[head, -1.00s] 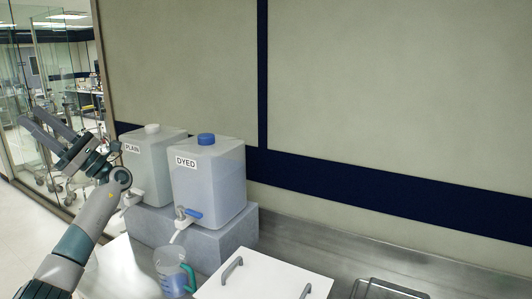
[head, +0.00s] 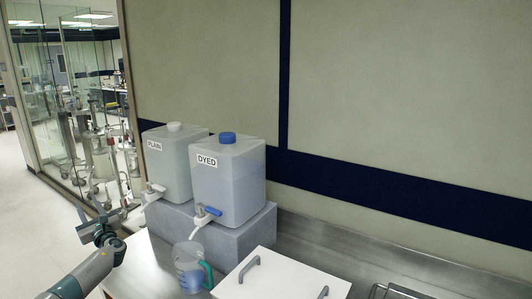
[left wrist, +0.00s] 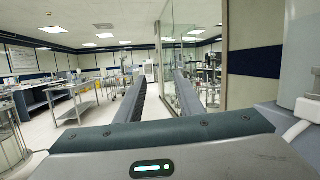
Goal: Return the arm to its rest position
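My left gripper (head: 86,220) is low at the left in the head view, left of the containers and touching nothing visible. In the left wrist view its two fingers (left wrist: 163,92) stand apart with an empty gap between them. My right gripper is not in view.
Containers labelled PLAIN (head: 168,165) and DYED (head: 232,180) stand on a grey block (head: 240,236). A jug (head: 189,266) with bluish contents and a green handle sits below the DYED tap, beside a white board with handles (head: 280,278). Glass panels (head: 75,110) stand beyond; floor at left is open.

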